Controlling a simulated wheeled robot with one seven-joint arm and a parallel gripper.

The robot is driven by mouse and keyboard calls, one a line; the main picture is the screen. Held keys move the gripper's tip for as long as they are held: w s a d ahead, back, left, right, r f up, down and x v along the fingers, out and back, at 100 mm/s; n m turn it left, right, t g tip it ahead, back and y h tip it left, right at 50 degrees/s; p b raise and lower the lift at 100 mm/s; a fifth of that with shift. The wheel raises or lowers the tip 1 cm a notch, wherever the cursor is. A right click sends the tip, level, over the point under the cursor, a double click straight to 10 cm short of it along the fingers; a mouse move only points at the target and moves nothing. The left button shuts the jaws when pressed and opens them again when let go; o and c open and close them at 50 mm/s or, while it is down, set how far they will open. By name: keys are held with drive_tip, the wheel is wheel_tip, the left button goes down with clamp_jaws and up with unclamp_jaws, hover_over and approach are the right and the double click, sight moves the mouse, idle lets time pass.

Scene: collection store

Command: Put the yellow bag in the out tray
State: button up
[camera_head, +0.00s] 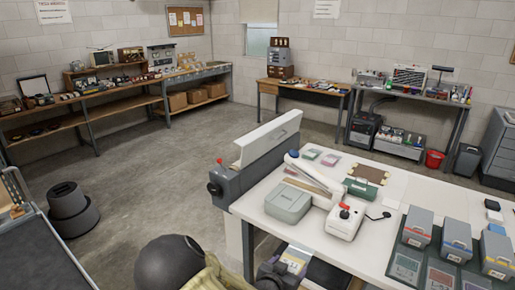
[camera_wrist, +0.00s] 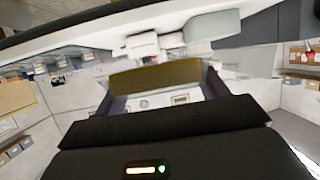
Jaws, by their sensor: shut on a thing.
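The yellow bag shows as a crumpled, dull yellow shape (camera_head: 212,274) at the bottom edge of the head view, partly cut off. In the wrist view a flat olive-yellow part of it (camera_wrist: 155,76) lies between the fingers of my gripper (camera_wrist: 158,92), which is shut on it. The bag's lower part is hidden. I cannot pick out the out tray with certainty in either view.
A white table (camera_head: 310,224) at the right bears a grey-green case (camera_head: 288,203), a white device with a red knob (camera_head: 345,218) and grey boxes with coloured labels (camera_head: 457,240). Items lie beneath it. A dark stepped stool (camera_head: 72,210) stands left. The middle floor is clear.

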drive_tip(key=d+f+n+t+y, duration=0.2)
drive_tip(key=d+f+n+y, duration=0.4)
drive_tip(key=f, duration=0.4)
drive_tip(key=shift+w+y, duration=0.3)
drive_tip(key=shift+y, duration=0.2)
drive_tip(key=shift+s, duration=0.1)
drive_tip(key=s+f, duration=0.4)
drive_tip(key=f, duration=0.1)
drive_tip(key=shift+s+f, duration=0.15)
drive_tip(key=shift+f, duration=0.1)
drive_tip(key=shift+s+d+f, duration=0.1)
